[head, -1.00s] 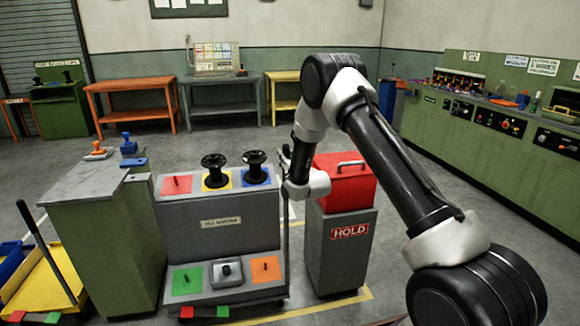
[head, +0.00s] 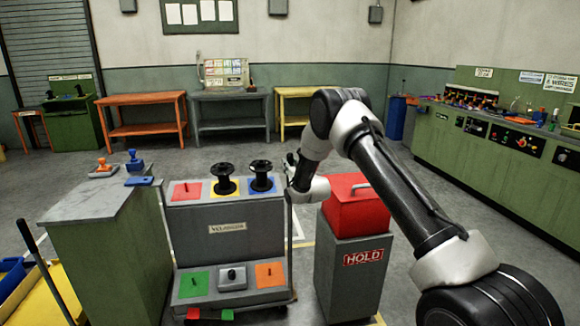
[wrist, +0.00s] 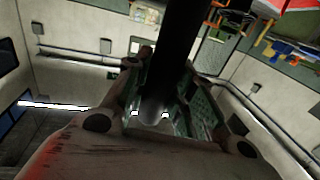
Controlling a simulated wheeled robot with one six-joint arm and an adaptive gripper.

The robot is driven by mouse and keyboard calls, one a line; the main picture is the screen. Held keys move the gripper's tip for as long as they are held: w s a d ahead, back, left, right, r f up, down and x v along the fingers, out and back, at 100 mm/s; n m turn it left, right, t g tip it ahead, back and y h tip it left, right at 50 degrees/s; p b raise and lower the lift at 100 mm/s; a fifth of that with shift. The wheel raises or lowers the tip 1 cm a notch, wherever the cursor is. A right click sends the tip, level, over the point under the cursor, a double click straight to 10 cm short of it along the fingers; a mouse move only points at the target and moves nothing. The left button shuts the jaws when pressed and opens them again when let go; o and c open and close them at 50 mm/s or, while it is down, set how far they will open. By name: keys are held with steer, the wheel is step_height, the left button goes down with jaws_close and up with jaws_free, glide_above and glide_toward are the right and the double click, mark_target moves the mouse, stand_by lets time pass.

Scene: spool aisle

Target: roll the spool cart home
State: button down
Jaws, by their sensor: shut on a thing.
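The grey spool cart (head: 227,247) stands upright in the middle of the head view. Its top has red, yellow and blue squares; one black spool (head: 223,180) stands over the yellow and another (head: 261,177) over the blue. Its lower shelf holds green and orange squares with a small grey box between. My gripper (head: 293,162) is at the cart's right side, by a thin upright post. In the wrist view my gripper (wrist: 153,108) is shut around a dark round bar (wrist: 182,45), apparently the cart's handle. The exact contact is hidden.
A grey HOLD stand (head: 345,285) with a red top box (head: 355,212) stands close right of the cart. A green cabinet (head: 110,255) stands close left. Open floor lies ahead, up to an orange table (head: 145,112) and a grey table (head: 230,108). A green bench (head: 480,140) lines the right.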

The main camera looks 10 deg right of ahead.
steer(key=shift+w+r, duration=0.15)
steer(key=shift+r, duration=0.1)
steer(key=c, duration=1.6)
jaws_free()
steer(key=o, duration=0.4)
steer(key=shift+w+f, duration=0.1)
steer(key=shift+f, duration=0.1)
steer(key=s, duration=0.4)
steer(key=s+d, duration=0.1)
steer(key=s, duration=0.3)
steer(key=s+d, duration=0.1)
steer(key=s, duration=0.2)
steer(key=shift+s+d, duration=0.15)
steer(key=shift+s, duration=0.25)
